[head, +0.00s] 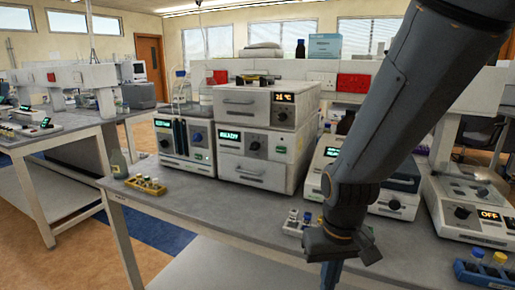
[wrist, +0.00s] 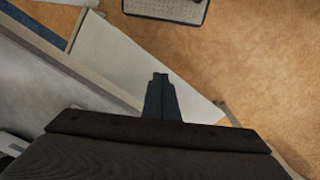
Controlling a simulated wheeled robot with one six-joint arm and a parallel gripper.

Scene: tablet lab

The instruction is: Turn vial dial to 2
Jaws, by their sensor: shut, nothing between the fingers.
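Several bench instruments carry dials, and I cannot tell which is the vial dial. The stacked oven-like units (head: 255,145) have round dark knobs and lit displays reading "21 °C" and "READY". The far-right instrument (head: 465,212) has a dark dial (head: 462,212) beside a display reading "OFF". No dial setting is readable. My gripper (wrist: 160,76) is shut and empty, pointing down over the floor by the bench edge. Its tips fall below the head view, and no dial shows in the wrist view.
The grey bench (head: 240,207) has a clear strip along its front. A yellow vial rack (head: 146,186) sits at its left, and another rack (head: 482,270) at the lower right. Small vials (head: 293,217) stand close left of my wrist. My arm hides part of the right-hand instruments.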

